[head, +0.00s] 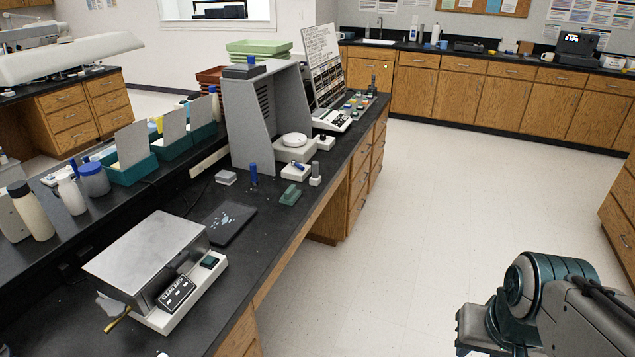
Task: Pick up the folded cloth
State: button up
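I cannot pick out the folded cloth for certain. A small green block-like item (291,194) lies on the black bench near its front edge, and it could be a folded cloth. A grey, crumpled-looking piece (112,304) lies at the left of the silver-lidded box, partly hidden by it, and may also be fabric. Part of my arm shows at the lower right, over the floor and well apart from the bench. My gripper's fingers are not visible.
A silver-lidded box (147,250) stands on the near bench (262,236). A dark flat tablet-like pad (229,222), a blue-topped bottle (253,174) and a grey upright stand (252,122) are behind it. Teal bins (134,172) line the left. The pale floor (420,200) is clear.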

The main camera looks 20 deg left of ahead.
aim_at(290, 196)
jog(key=z, duration=0.25)
jog(key=i, duration=1.4)
jog(key=u, duration=0.35)
jog(key=i, duration=1.15)
jog(key=u, duration=1.65)
jog(key=i, duration=0.6)
jog(key=u, duration=0.45)
